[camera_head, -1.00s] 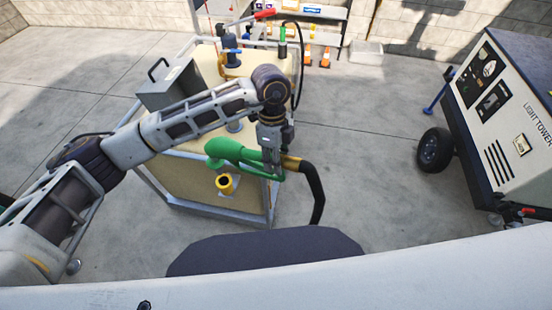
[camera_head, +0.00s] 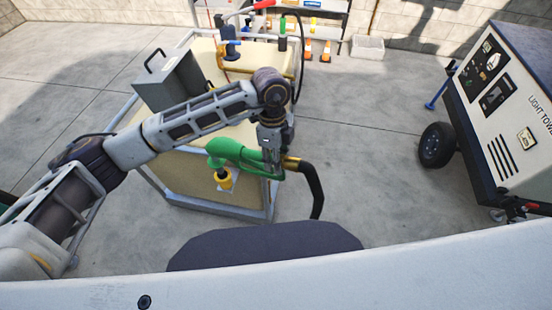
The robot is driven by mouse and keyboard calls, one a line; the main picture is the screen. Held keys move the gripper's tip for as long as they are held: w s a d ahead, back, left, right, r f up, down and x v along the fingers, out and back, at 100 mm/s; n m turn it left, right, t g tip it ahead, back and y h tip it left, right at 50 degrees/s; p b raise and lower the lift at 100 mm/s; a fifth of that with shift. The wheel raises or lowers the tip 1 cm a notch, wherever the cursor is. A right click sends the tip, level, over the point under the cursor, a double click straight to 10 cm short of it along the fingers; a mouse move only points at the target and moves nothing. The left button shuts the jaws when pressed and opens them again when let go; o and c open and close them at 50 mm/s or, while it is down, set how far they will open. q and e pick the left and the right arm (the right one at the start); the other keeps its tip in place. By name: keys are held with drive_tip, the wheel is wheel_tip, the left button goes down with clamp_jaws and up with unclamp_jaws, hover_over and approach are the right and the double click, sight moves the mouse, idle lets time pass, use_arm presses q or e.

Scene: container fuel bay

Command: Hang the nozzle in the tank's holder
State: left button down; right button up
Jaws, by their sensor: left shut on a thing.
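My left gripper (camera_head: 272,162) is shut on the green nozzle (camera_head: 240,154). The nozzle lies roughly level, with its front end to the left and a brass fitting with a black hose (camera_head: 312,184) on its right. The yellow holder (camera_head: 223,180) is on the near face of the beige tank (camera_head: 188,180). In the picture the nozzle's front end is right above the holder's opening, with a dark green part reaching down to it. I cannot tell whether the spout is inside the holder or in front of it. My right gripper is out of view.
A grey box (camera_head: 176,85), a blue pump (camera_head: 229,42) and piping sit on the tank, inside a metal frame. A light tower trailer (camera_head: 510,110) stands at the right. Cones (camera_head: 326,52) and a shelf are at the back. The floor between tank and trailer is clear.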

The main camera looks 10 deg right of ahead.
use_arm(q)
drive_tip(key=shift+f, duration=0.4)
drive_tip(key=shift+f+b, duration=0.2)
drive_tip(key=shift+b, duration=0.2)
drive_tip(key=shift+f, duration=0.1)
idle(0.5)
drive_tip(key=shift+f+b, duration=0.8)
drive_tip(key=shift+f, duration=0.55)
drive_tip(key=shift+f+b, duration=0.2)
drive_tip(key=shift+b, duration=0.1)
